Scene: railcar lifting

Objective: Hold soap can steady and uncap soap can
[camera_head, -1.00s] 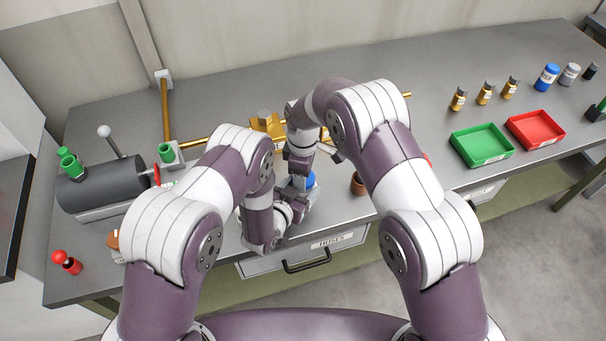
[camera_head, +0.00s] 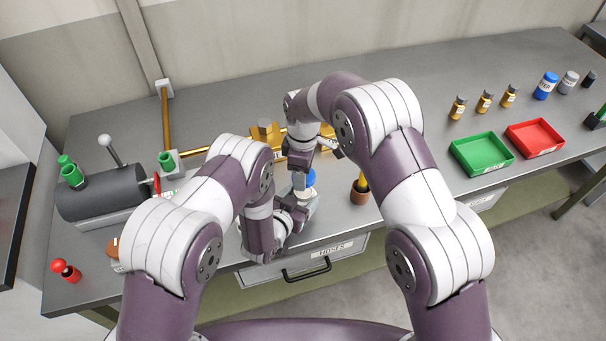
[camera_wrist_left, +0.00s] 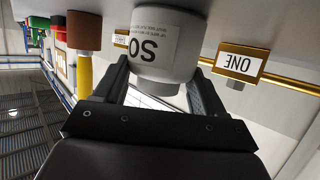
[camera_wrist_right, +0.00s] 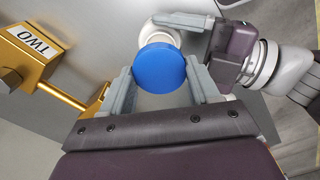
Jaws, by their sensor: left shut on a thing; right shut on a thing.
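The soap can is a white can with a label reading "SO" (camera_wrist_left: 155,50), seen upside down in the left wrist view. Its narrower neck points down there, with no cap on it. My left gripper (camera_wrist_left: 158,92) is shut around the can, one finger on each side. The can (camera_head: 303,204) stands near the front of the bench in the head view, partly hidden by my left gripper (camera_head: 291,212). The round blue cap (camera_wrist_right: 160,69) is between the fingers of my right gripper (camera_wrist_right: 160,85), apart from the can and above it. The cap also shows in the head view (camera_head: 309,178).
Brass pipes with a valve block (camera_head: 264,132) run behind. Green (camera_head: 481,153) and red (camera_head: 534,138) trays lie at the right. A grey cylinder (camera_head: 100,193) stands at the left.

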